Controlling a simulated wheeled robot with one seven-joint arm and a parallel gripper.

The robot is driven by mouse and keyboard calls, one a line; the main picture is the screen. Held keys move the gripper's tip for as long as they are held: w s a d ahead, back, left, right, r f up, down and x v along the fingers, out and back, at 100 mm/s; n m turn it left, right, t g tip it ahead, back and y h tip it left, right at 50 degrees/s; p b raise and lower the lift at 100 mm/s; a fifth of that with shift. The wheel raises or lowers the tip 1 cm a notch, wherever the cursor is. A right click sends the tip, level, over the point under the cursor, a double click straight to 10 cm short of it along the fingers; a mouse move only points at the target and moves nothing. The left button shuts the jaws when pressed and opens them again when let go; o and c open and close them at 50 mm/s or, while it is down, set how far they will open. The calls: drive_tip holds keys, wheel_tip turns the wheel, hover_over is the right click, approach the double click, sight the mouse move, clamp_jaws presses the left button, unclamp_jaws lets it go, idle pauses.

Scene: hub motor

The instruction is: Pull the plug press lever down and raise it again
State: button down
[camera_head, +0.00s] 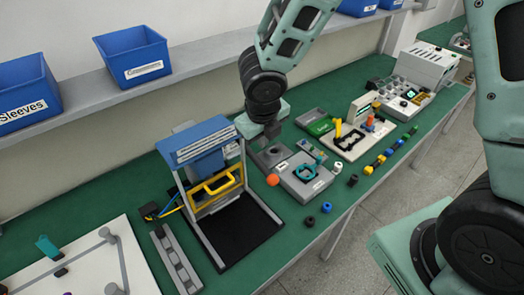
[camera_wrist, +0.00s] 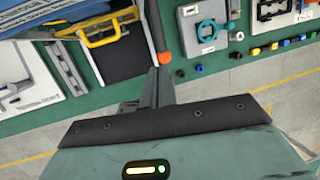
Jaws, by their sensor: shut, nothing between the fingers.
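The plug press lever shows in the wrist view as a dark bar with an orange knob (camera_wrist: 164,58) at its end. In the head view the orange knob (camera_head: 272,180) is in front of a small grey block (camera_head: 263,160), between the blue-topped frame and the grey fixture. My gripper (camera_head: 272,132) hangs above and behind the knob there. In the wrist view my shut fingers (camera_wrist: 157,80) point toward the knob, very close to it in the picture. They hold nothing. Whether they touch the lever I cannot tell. Most of the bar is hidden in the head view.
A blue-topped frame (camera_head: 200,140) with a yellow handle (camera_head: 217,186) stands close on the left. A grey fixture with a teal ring (camera_head: 306,172) is on the right. Small coloured parts line the front of the green table. Blue bins (camera_head: 132,55) stand on the shelf behind.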

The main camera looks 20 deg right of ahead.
sight(263, 169)
drive_tip(key=b+x, duration=0.3)
drive_tip(key=x, duration=1.1)
drive_tip(key=shift+a, duration=0.1)
drive_tip(key=shift+f+b, duration=0.5)
drive_tip(key=shift+b, duration=0.05)
drive_tip(key=shift+s+f, duration=0.15)
drive_tip(key=shift+f, duration=0.15)
drive_tip(key=shift+r, duration=0.45)
drive_tip(key=p+v, duration=0.5)
drive_tip(key=v, duration=0.9)
drive_tip(key=shift+p, duration=0.3)
